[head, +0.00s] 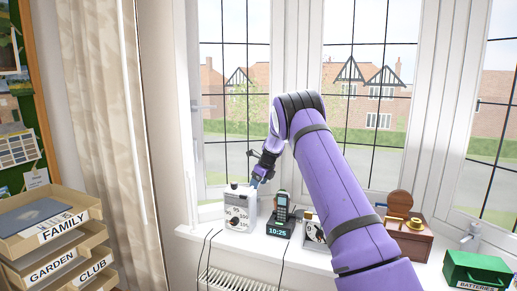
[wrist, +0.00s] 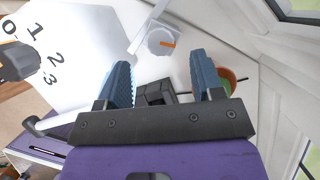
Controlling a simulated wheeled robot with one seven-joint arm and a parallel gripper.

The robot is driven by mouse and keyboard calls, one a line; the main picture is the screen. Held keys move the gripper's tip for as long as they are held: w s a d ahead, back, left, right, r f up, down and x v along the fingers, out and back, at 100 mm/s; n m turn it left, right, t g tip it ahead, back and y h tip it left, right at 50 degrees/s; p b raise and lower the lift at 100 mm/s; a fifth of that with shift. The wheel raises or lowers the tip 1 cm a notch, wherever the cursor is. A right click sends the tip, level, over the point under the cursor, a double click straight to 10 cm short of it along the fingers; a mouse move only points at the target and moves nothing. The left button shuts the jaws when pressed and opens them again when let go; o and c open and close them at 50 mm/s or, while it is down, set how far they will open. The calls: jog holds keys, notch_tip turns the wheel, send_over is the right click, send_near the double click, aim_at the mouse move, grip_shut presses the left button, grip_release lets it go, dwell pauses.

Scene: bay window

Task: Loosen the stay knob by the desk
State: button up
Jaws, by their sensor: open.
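The stay knob (wrist: 160,42) is a round, pale grey knob with an orange mark. In the wrist view it lies just beyond my fingertips, roughly centred between them, with a white bar (wrist: 146,28) beside it. My gripper (wrist: 163,75) is open, its two blue ribbed fingers apart and nothing between them; the knob looks apart from both. In the head view my gripper (head: 257,181) is low by the left window pane, above the sill and close to the grey box with dials. I cannot make out the knob in the head view.
The grey box with numbers (head: 238,210) stands close to my gripper; its face (wrist: 60,50) fills the wrist view's left. A phone on a clock base (head: 280,218) and a wooden box (head: 408,240) stand along the sill. Letter trays (head: 50,235) are at left.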

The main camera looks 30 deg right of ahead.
jog(key=s+a+r+n, duration=0.4)
jog(key=s+r, duration=0.3)
jog(key=r, duration=0.3)
jog(key=s+a+r+n, duration=0.4)
jog(key=s+r, duration=0.3)
jog(key=r, duration=0.3)
jog(key=shift+a, duration=0.2)
jog(key=shift+f, duration=0.1)
jog(key=w+d+f+m, duration=0.6)
jog(key=w+d+f, duration=0.4)
jog(key=w+f, duration=0.4)
jog(key=shift+y, duration=0.4)
jog(key=x, duration=0.3)
jog(key=s+x, duration=0.1)
jog(key=x, duration=0.6)
jog(key=shift+s+f, duration=0.2)
jog(key=shift+f, duration=0.45)
jog(key=shift+c, duration=0.4)
